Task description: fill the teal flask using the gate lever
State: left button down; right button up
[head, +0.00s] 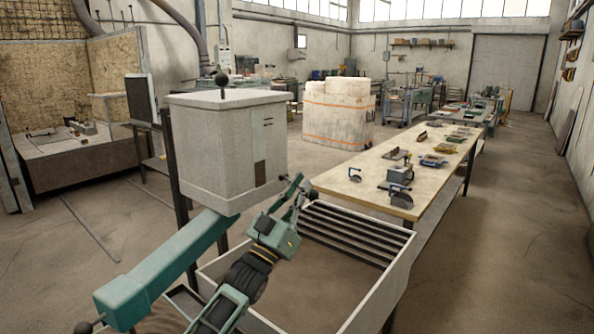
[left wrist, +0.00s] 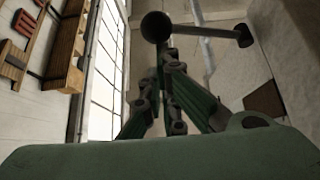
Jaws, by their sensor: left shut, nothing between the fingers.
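A pale grey box (head: 228,145) with a black knob on its lid stands on dark legs at centre left. The gate lever is a thin rod from the box's side with a black ball (head: 313,195) at its end; the ball also shows in the left wrist view (left wrist: 155,27). My left gripper (head: 299,190) is shut and empty, its fingertips close to the ball. I cannot tell whether they touch it. I cannot make out the teal flask for sure. My right gripper is not in view.
An open tray (head: 385,290) with dark slats lies below and right of my left gripper. A long workbench (head: 335,181) with small tools stands behind it. A wrapped pale stack (head: 338,112) stands further back. The floor at right is clear.

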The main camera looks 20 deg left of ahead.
pick_arm(q)
jog(key=shift+f+y, duration=0.1)
jog(key=shift+y, duration=0.2)
dwell(0.4)
jog(key=s+a+f+p, duration=0.2)
jog(key=s+a, duration=0.1)
jog(key=s, duration=0.5)
jog(key=shift+s, duration=0.35)
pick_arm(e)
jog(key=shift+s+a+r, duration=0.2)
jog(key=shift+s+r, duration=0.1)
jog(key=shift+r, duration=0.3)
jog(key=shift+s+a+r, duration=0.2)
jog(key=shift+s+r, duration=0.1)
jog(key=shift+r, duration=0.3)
pick_arm(q)
jog(key=shift+f, duration=0.15)
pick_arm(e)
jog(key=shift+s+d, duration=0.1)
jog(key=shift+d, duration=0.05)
